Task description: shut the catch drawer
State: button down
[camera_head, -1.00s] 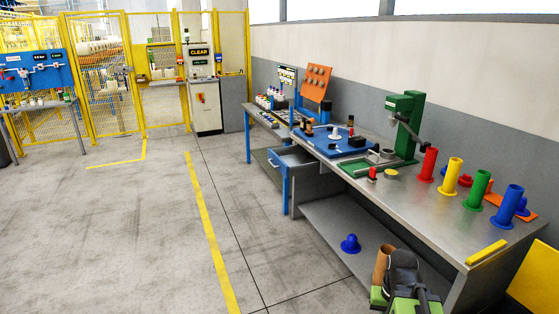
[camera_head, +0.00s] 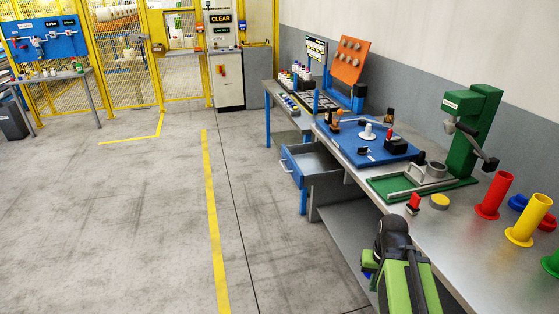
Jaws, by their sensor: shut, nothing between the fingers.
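The catch drawer (camera_head: 314,160) is a grey metal tray with a blue front and handle (camera_head: 289,163). It stands pulled out to the left from under the workbench (camera_head: 440,223), and its inside shows empty. My green and black arm is at the bottom, right of centre, nearer to me than the drawer and apart from it. My gripper's fingers cannot be made out.
A yellow line (camera_head: 212,210) runs along open floor left of the bench. A blue tray (camera_head: 352,152), a green press (camera_head: 470,125), a red bobbin (camera_head: 493,197) and a yellow bobbin (camera_head: 530,218) stand on top. A lower shelf (camera_head: 338,238) lies beneath.

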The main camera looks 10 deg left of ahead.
aim_at(309, 164)
jog(key=u, duration=0.8)
jog(key=i, duration=1.65)
jog(key=u, duration=0.7)
jog(key=k, duration=0.15)
jog(key=u, duration=0.65)
jog(key=i, duration=0.35)
jog(key=z, duration=0.05)
